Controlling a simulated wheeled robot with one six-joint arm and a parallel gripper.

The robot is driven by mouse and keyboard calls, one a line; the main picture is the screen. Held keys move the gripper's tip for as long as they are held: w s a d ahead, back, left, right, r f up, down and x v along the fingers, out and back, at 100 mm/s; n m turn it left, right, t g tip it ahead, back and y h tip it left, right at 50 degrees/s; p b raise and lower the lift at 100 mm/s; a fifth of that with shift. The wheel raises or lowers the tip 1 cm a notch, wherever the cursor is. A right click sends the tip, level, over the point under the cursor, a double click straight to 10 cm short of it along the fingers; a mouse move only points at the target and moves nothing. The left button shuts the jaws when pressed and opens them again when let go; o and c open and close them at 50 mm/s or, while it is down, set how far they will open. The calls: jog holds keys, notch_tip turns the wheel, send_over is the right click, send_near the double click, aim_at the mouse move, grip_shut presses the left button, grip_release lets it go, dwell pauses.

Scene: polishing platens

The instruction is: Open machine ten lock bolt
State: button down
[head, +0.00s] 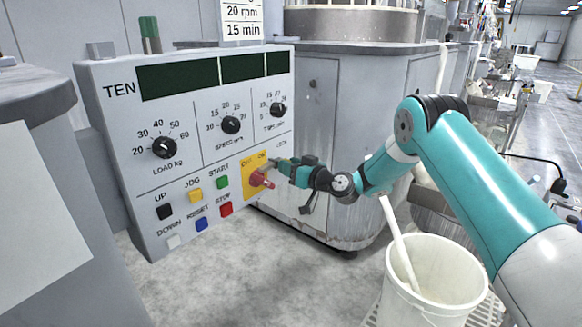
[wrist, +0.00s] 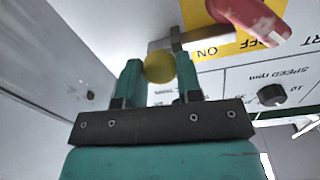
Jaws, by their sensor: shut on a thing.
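Machine TEN's control panel (head: 190,140) faces me. At its lower right is a yellow ON/OFF plate (head: 249,166) with a red switch handle (head: 262,179). My gripper (head: 278,164) is at the plate's right side, its fingers pointing at the panel. In the wrist view the fingers are shut on the round yellow knob (wrist: 160,67) of the lock bolt. A pale metal bolt part (wrist: 192,39) lies just beyond the knob and runs toward the red handle (wrist: 248,14). I cannot tell whether it enters the handle. In the head view my gripper hides the knob.
Knobs and coloured push buttons, such as the red STOP button (head: 226,209), sit left of and below the plate. A grey machine cabinet (head: 345,110) stands behind my gripper. A white bucket (head: 432,270) with a stick stands at the lower right, beneath my arm.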

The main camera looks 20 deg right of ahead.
jog(key=w+d, duration=0.1)
jog(key=d+b, duration=0.1)
jog(key=d, duration=0.1)
jog(key=w+d, duration=0.1)
jog(key=shift+w+d, duration=0.15)
jog(key=shift+w, duration=0.15)
jog(key=c, duration=0.8)
grip_release()
jog(key=shift+a, duration=0.25)
jog(key=shift+b+v, duration=2.25)
jog(key=shift+v, duration=6.45)
